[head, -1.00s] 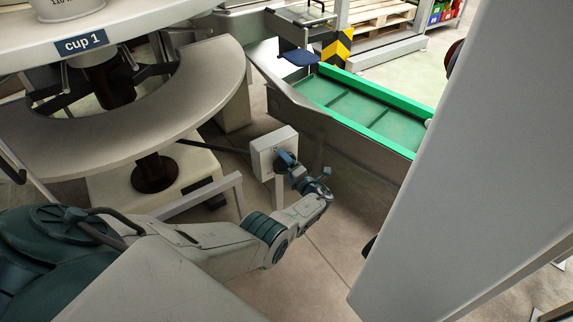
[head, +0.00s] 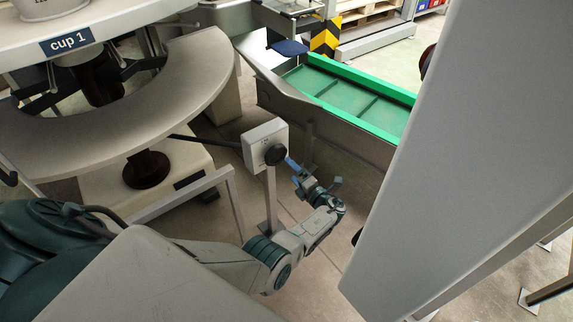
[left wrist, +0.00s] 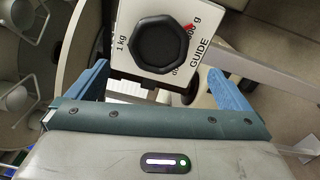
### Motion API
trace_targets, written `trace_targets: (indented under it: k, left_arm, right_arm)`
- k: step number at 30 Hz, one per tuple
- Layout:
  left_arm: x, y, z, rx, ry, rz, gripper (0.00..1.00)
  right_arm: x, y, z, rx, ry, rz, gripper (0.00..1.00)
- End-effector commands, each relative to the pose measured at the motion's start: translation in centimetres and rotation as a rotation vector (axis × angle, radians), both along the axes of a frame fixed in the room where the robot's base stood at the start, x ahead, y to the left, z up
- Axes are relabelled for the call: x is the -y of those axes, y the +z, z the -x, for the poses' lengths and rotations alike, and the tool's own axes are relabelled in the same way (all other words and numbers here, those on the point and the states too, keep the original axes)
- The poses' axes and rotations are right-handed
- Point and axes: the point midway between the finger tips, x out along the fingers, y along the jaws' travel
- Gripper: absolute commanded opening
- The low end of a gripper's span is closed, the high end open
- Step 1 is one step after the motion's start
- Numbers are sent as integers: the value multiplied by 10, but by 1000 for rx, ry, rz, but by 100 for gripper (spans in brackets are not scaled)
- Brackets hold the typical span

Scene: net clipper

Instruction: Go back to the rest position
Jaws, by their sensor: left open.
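My left gripper (head: 294,168) is open and empty, just right of the dial box (head: 264,136) in the head view. The box is white, on a grey post, with a black knob (head: 275,154). In the left wrist view the left gripper's blue fingers (left wrist: 163,82) stand wide apart, with nothing between them. The black eight-sided knob (left wrist: 167,45) is ahead of them, apart from both fingers. A red mark shows by its upper right edge. The box face (left wrist: 205,48) reads "1 kg" and "GUIDE"; other lettering is partly hidden. My right gripper is not in view.
A round machine (head: 170,110) with a "cup 1" label stands at the left. A green-edged conveyor (head: 345,95) lies beyond the box. A large grey panel (head: 470,150) fills the right. Open floor (head: 330,262) shows below my left gripper.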

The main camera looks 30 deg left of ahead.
Motion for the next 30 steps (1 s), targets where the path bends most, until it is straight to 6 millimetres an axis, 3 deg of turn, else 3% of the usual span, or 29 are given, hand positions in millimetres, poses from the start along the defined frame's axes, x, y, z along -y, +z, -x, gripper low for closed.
trace_targets:
  k: [6,21,23,26,30]
  left_arm:
    - [9,0,4,1,0,0,100]
    - [7,-6,7,7,2,17,100]
    - [4,-18,16,27,9,60,100]
    - [-5,-58,42,103,38,206,100]
    - [-17,-137,106,307,160,522,100]
  right_arm:
    - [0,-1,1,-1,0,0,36]
    - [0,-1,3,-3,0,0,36]
    - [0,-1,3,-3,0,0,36]
    - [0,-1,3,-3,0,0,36]
    - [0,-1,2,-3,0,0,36]
